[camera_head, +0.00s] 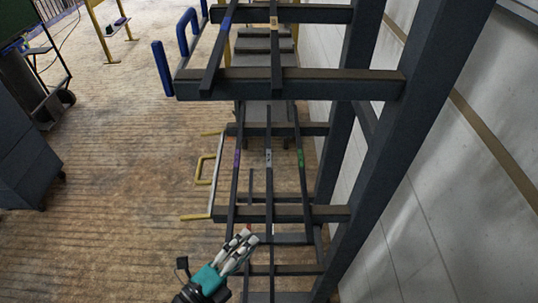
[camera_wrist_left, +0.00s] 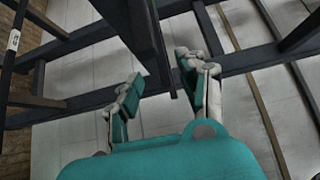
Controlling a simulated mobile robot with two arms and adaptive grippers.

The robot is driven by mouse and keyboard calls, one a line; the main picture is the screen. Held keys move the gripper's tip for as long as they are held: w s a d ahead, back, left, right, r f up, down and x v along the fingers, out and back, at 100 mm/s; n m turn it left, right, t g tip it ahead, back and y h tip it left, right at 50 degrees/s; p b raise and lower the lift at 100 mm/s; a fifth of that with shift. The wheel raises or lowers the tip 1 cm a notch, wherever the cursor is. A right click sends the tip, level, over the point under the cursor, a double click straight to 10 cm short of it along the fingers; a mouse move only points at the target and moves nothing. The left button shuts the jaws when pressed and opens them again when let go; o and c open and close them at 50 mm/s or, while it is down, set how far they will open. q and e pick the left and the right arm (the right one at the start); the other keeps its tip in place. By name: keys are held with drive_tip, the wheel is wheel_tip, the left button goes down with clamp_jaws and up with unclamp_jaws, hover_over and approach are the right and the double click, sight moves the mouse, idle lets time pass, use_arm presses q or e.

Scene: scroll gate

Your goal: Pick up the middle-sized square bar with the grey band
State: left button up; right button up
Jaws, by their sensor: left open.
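The square bar with the grey band (camera_head: 268,157) lies on the middle level of the dark rack, between a bar with a purple band (camera_head: 237,158) and a bar with a green band (camera_head: 300,157). My left gripper (camera_head: 246,240) is below and in front of these bars in the head view, near the lower crossbar. In the left wrist view my left gripper (camera_wrist_left: 162,85) is open and empty. A dark beam (camera_wrist_left: 146,35) shows beyond and between its fingers; I cannot tell which one it is. A bar with a pale band (camera_wrist_left: 14,40) is at the far left there. My right gripper is not in view.
The rack's thick upright (camera_head: 415,120) and crossbars (camera_head: 290,85) stand close around the bars. Higher bars carry a blue band (camera_head: 226,22) and a tan band (camera_head: 274,22). Yellow hooks (camera_head: 205,170) stick out left. Open floor (camera_head: 110,160) lies left; a pale wall (camera_head: 450,180) is right.

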sight(267, 226)
use_arm(q)
drive_tip(key=p+x, duration=0.1)
drive_tip(key=x, duration=0.5)
drive_tip(key=shift+w+d+r+p, duration=0.1)
drive_tip(key=shift+w+d+p, duration=0.1)
drive_tip(key=shift+d+p, duration=0.15)
drive_tip(key=shift+s, duration=0.1)
clamp_jaws()
drive_tip(key=shift+r, duration=0.15)
